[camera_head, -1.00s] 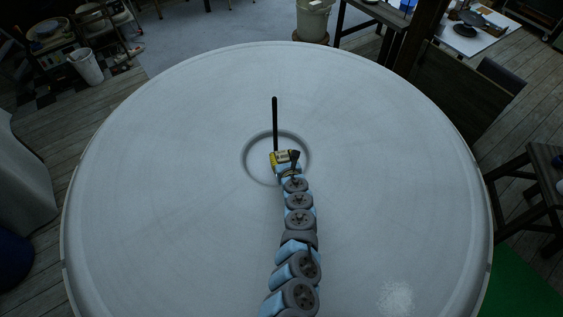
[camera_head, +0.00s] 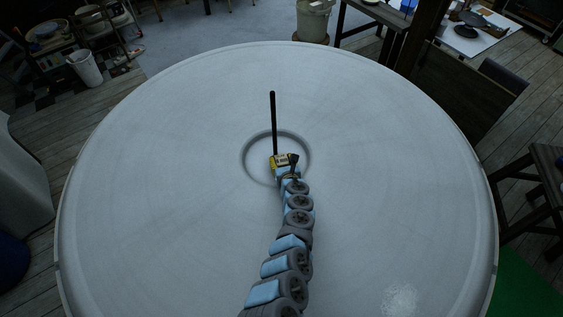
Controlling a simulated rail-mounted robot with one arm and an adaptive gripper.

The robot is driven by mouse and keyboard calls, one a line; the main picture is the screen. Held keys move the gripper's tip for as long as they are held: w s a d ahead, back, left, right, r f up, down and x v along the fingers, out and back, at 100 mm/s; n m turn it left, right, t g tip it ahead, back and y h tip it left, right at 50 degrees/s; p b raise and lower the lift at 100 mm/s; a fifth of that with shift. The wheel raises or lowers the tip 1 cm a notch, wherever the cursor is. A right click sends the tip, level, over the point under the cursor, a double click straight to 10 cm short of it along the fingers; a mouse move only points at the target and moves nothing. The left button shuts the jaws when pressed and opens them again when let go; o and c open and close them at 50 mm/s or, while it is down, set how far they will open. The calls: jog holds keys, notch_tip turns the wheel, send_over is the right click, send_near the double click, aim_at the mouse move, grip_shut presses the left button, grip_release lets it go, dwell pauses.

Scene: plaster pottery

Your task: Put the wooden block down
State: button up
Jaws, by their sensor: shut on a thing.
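A long, dark, narrow bar (camera_head: 273,122), which I take to be the wooden block, points up the picture from the end of my arm. My gripper (camera_head: 275,154) is at the bar's lower end and is shut on it. The fingers are too small and too hidden by the wrist to make out. The bar is over the large round pale table (camera_head: 160,190), crossing the far side of the ring at its centre. I cannot tell whether the bar touches the surface.
A circular ring (camera_head: 307,150) marks the table's centre. The rest of the round top is bare. Beyond its rim stand a white bin (camera_head: 84,68), a pale bucket (camera_head: 313,20), a dark wooden stool (camera_head: 535,175) and a white side table (camera_head: 478,37).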

jog(key=shift+f, duration=0.2)
jog(key=o, duration=1.1)
